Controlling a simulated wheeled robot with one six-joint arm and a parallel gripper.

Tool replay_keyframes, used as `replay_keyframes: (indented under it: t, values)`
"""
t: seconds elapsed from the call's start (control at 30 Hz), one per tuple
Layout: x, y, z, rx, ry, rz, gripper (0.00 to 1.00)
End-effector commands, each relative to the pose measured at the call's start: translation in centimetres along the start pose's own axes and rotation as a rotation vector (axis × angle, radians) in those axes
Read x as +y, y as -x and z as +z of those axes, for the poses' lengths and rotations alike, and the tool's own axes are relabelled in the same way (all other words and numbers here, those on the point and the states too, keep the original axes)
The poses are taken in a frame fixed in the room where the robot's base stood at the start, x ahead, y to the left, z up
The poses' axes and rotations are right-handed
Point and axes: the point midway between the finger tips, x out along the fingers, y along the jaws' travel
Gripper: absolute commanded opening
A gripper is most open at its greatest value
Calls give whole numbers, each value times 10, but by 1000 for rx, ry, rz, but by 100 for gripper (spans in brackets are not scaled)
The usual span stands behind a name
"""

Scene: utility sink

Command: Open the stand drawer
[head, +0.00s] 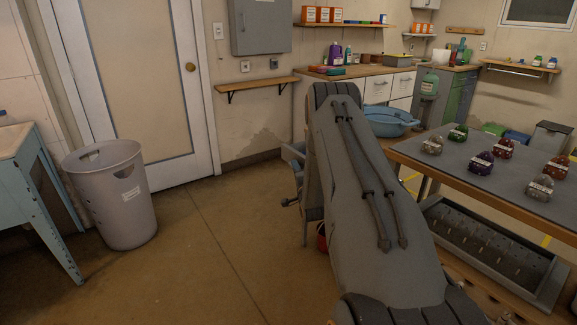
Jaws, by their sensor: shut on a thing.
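My arm (365,200) fills the middle of the head view, rising from the bottom edge toward the cabinets. My gripper cannot be made out; the arm's far end hides what lies behind it. Small grey parts (293,160) stick out left of the arm, and I cannot tell whether they belong to a stand, its drawer or my gripper. No stand drawer can be clearly identified. Part of a red object (321,240) shows low beside the arm.
A blue basin (388,122) sits behind the arm. The floor left of the arm is clear.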

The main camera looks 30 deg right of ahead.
Motion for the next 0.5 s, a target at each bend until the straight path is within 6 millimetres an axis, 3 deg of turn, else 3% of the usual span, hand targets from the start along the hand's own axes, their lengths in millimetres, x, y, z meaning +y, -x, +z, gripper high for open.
replay_keyframes:
  t: [0.47, 0.5]
  values:
    - [1, 4, -5, 14, 0, 3, 0]
    - [1, 4, -5, 14, 0, 3, 14]
